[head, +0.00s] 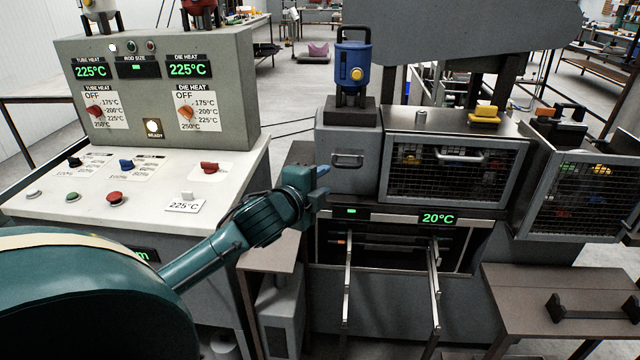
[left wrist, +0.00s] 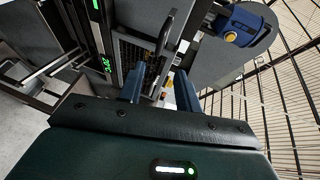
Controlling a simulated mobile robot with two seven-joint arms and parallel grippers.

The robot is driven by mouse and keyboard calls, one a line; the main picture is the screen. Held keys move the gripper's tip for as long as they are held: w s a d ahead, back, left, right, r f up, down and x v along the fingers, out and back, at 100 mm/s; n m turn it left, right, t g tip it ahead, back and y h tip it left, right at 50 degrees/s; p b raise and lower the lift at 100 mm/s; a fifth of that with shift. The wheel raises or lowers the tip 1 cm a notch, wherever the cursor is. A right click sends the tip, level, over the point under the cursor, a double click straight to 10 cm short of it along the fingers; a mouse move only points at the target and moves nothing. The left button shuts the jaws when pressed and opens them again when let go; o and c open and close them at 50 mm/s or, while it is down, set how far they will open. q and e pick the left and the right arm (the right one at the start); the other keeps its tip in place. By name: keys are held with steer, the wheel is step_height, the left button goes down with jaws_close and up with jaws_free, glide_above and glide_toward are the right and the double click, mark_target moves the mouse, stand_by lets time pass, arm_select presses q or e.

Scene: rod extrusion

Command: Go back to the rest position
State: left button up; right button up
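My left gripper (head: 321,182) is in the middle of the head view, in front of the extrusion machine's grey housing (head: 346,158). In the left wrist view its two blue fingers (left wrist: 158,88) stand apart with nothing held between them. My left arm reaches in from the lower left, in front of the control console's white desk (head: 225,150). My right gripper is in neither view.
The machine has a caged door (head: 446,172), a 20°C display (head: 438,218) and two rails (head: 347,290) jutting forward. A blue device (head: 353,65) stands on top. The console panel (head: 227,110) reads 225°C twice. A brown table (head: 520,290) stands at right.

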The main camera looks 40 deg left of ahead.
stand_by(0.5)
arm_select(q)
steer(key=s+d+f+n+g+h+p, duration=0.1)
steer(key=s+d+f+n, duration=0.2)
steer(key=f, duration=0.4)
steer(key=s+d+f+n+g+h, duration=0.1)
steer(key=s+d+f+h, duration=0.15)
steer(key=d+f, duration=0.4)
steer(key=s+d+f+n+g+h+p, duration=0.1)
steer(key=s+d+f+n, duration=0.3)
steer(key=s+d+f, duration=0.1)
steer(key=s+d+f+n+g+h, duration=0.1)
steer(key=s+d+f+n, duration=0.3)
steer(key=s+d, duration=0.4)
steer(key=shift+s+d+f+g+p, duration=0.15)
steer(key=shift+s+f+g+p, duration=0.25)
steer(key=shift+s+f, duration=0.6)
steer(key=shift+s+r, duration=0.2)
steer(key=shift+r, duration=0.05)
